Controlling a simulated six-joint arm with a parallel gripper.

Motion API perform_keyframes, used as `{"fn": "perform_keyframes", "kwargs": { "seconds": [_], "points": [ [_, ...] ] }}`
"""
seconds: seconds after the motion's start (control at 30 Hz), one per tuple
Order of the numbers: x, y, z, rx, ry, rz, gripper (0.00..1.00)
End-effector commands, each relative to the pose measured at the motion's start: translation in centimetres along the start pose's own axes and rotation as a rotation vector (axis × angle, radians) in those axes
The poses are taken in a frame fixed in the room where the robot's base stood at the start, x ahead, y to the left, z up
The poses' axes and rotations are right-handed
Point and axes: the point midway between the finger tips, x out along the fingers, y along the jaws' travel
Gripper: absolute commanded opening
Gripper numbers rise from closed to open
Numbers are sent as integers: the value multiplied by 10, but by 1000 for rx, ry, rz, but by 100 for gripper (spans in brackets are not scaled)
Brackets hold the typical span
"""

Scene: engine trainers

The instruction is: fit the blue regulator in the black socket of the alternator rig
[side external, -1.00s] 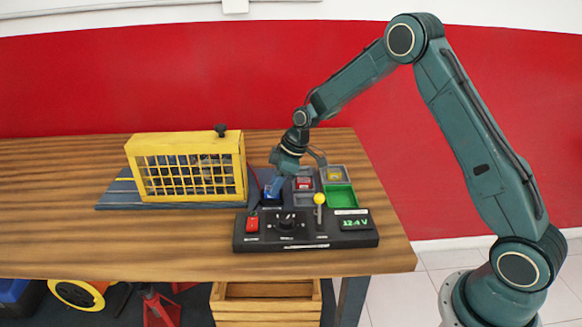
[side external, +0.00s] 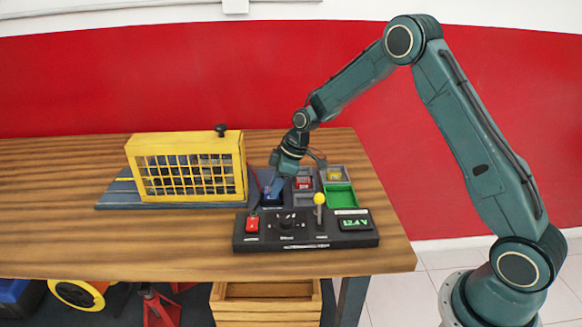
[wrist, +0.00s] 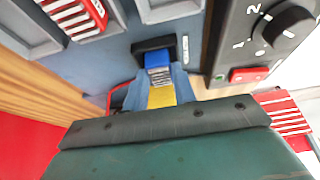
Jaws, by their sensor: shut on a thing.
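The blue regulator (wrist: 158,62), with a grey finned part, is between the fingers of my gripper (wrist: 160,82) in the wrist view. My gripper is shut on it. The black socket (wrist: 143,46) lies right at the regulator's far end, and the regulator overlaps it. In the side external view my gripper (side external: 273,188) points down at the black socket (side external: 272,206), behind the control panel. The regulator is mostly hidden there by the fingers, so I cannot tell how deep it sits.
The black control panel (side external: 305,243) with a yellow-knobbed lever (side external: 319,198) stands in front. Trays with red and yellow parts and an empty green tray (side external: 341,196) lie to the right. A yellow cage (side external: 188,165) stands left. The wooden table's left side is clear.

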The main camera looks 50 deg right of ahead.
Motion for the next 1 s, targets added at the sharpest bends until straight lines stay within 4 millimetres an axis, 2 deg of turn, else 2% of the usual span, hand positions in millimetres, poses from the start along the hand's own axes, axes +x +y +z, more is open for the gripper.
{"fn": "perform_keyframes", "kwargs": {
  "seconds": [0.2,0.23,0.3,0.37,0.57,0.67,1.0],
  "points": [
    [0,0,0,0,0,0,3],
    [0,0,0,0,0,0,28],
    [0,0,0,0,0,0,42],
    [0,0,0,0,0,0,52],
    [0,0,0,0,0,0,52],
    [0,0,0,0,0,0,70],
    [-1,0,0,0,0,0,70]
  ]
}}
